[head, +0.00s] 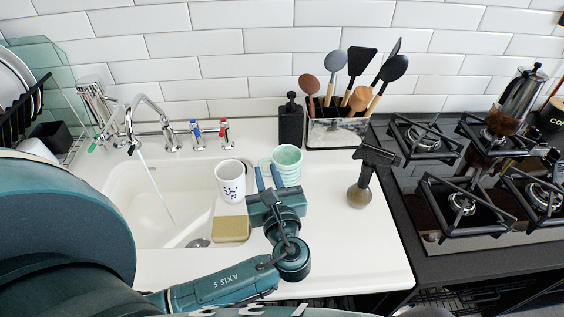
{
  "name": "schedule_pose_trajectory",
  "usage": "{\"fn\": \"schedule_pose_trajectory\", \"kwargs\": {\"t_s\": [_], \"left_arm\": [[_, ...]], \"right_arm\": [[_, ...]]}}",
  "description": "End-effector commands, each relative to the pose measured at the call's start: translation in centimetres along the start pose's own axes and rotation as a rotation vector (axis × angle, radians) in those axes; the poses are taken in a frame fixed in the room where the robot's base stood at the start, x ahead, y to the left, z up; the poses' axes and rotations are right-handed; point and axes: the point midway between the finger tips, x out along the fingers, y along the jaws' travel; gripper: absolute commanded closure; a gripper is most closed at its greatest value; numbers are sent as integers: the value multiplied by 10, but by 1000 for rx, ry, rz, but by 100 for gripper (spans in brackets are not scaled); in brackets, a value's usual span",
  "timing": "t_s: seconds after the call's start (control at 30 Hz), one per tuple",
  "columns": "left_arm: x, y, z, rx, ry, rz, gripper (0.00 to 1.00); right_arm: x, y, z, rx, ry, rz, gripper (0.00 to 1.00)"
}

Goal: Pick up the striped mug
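The striped mug (289,160), pale green with lighter bands, stands upright on the white counter right of the sink basin. What looks like its handle is on its left side, close to my fingers. My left gripper (268,178) is just in front and to the left of the mug. Its two blue fingers point toward the back and stand apart, with a gap between them. I cannot tell whether they touch the mug or surround its handle. My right gripper is not in view.
A white mug with blue spots (230,188) stands close left of my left gripper, behind a tan sponge (231,229). A black dispenser (291,124) and a utensil holder (337,132) stand behind. A dark-headed tool (359,194) stands right. The front-right counter is clear.

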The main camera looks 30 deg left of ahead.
Motion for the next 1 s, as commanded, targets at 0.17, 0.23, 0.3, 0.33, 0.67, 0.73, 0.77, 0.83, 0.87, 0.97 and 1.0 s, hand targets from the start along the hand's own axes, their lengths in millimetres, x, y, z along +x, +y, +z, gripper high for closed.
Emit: {"fn": "schedule_pose_trajectory", "kwargs": {"t_s": [0.17,0.23,0.3,0.33,0.67,0.73,0.77,0.83,0.87,0.97,1.0], "left_arm": [[0,0,-39,7,0,0,80],[0,0,-54,6,0,0,80],[0,0,-66,5,0,1,80],[0,0,-70,4,0,1,80],[26,0,-71,2,-3,1,80],[38,1,-71,2,-3,1,80],[44,1,-71,3,-4,1,80],[55,1,-71,3,-2,2,80],[60,0,-71,3,-2,1,80],[70,0,-71,3,0,0,80],[73,1,-72,2,0,0,80]], "right_arm": [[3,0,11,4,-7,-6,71],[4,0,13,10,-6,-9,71],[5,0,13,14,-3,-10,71],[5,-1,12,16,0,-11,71],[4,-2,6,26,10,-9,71],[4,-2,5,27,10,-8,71],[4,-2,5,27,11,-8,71],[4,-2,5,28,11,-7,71],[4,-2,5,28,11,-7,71],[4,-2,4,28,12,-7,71],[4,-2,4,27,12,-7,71]]}}
